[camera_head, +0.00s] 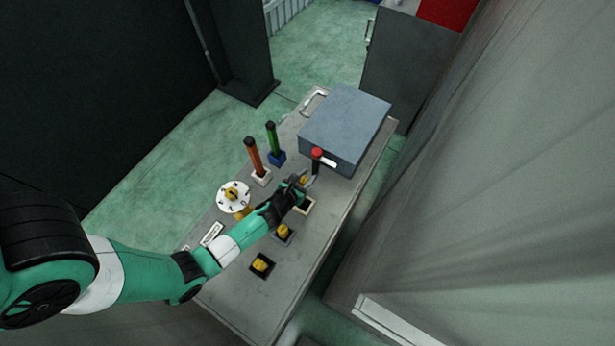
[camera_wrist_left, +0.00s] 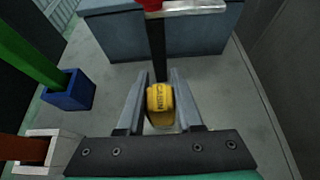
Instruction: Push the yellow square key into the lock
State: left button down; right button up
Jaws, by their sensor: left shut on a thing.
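My left gripper (camera_head: 307,182) reaches over the control panel from the left, fingers pointing down at a cream-rimmed square socket (camera_head: 309,207). In the left wrist view the gripper (camera_wrist_left: 160,100) is shut on the yellow key (camera_wrist_left: 161,104), which has dark lettering on its face. The key sits between the two grey fingers. A pale edge shows just below it; the fingers hide most of the socket there. I cannot tell how deep the key is in the socket. My right gripper is in neither view.
A red-topped black lever (camera_head: 317,153) stands close beyond the gripper, before a grey-blue box (camera_head: 345,125). Green (camera_head: 273,138) and orange (camera_head: 254,155) levers stand left. A white dial (camera_head: 233,196) and two yellow pieces in square frames (camera_head: 284,231) (camera_head: 261,264) are nearer.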

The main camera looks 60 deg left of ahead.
aim_at(304, 180)
pick_arm(q)
jog(key=shift+r, duration=0.15)
jog(key=shift+f, duration=0.2)
jog(key=c, duration=0.6)
grip_release()
jog(key=shift+s+d+r+p, duration=0.15)
jog(key=shift+r+p, duration=0.15)
jog(key=shift+r, duration=0.15)
jog(key=p+v, duration=0.1)
jog(key=v, duration=0.4)
jog(key=shift+f, duration=0.15)
